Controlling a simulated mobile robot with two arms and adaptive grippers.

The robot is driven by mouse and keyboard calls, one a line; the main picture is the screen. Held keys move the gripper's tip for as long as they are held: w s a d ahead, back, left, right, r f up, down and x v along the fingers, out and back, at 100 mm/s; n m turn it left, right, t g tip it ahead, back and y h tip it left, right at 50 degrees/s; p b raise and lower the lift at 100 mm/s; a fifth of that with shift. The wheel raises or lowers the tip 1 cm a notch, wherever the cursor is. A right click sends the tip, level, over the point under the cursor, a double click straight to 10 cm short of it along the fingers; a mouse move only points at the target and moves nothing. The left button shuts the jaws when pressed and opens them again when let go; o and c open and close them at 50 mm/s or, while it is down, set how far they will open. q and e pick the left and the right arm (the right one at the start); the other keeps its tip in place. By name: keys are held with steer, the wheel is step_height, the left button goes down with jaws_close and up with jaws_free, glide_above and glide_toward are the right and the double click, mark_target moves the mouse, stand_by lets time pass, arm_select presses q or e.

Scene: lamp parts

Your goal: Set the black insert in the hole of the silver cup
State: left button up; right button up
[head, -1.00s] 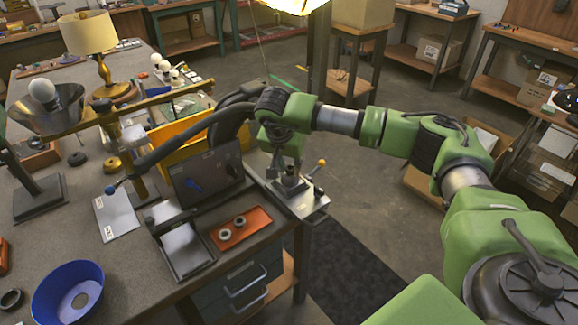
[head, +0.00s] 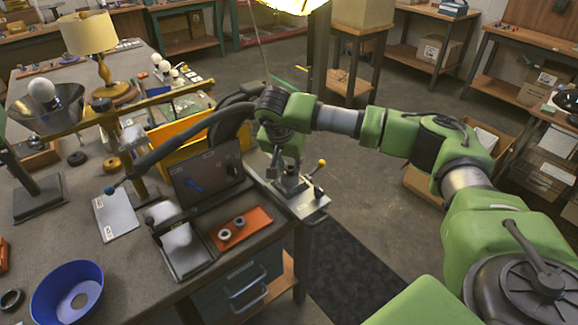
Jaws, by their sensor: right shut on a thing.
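The silver cup (head: 291,184) is a small grey metal piece on a steel fixture plate (head: 308,203) at the right corner of the bench. My right gripper (head: 283,172) comes down from above, right at the cup. It is shut on the black insert, a small dark piece that is hard to make out between the fingers at the cup's top. I cannot tell whether the insert is inside the hole or just over it. My left gripper is out of view.
A lever with a yellow knob (head: 321,162) rises beside the cup. A dark panel (head: 205,178) and an orange tray (head: 258,221) with two rings are to the left. A blue bowl (head: 48,303) and a lamp (head: 92,38) stand farther left.

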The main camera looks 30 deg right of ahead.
steer(key=o, duration=0.8)
steer(key=shift+r, duration=0.1)
steer(key=v, duration=1.2)
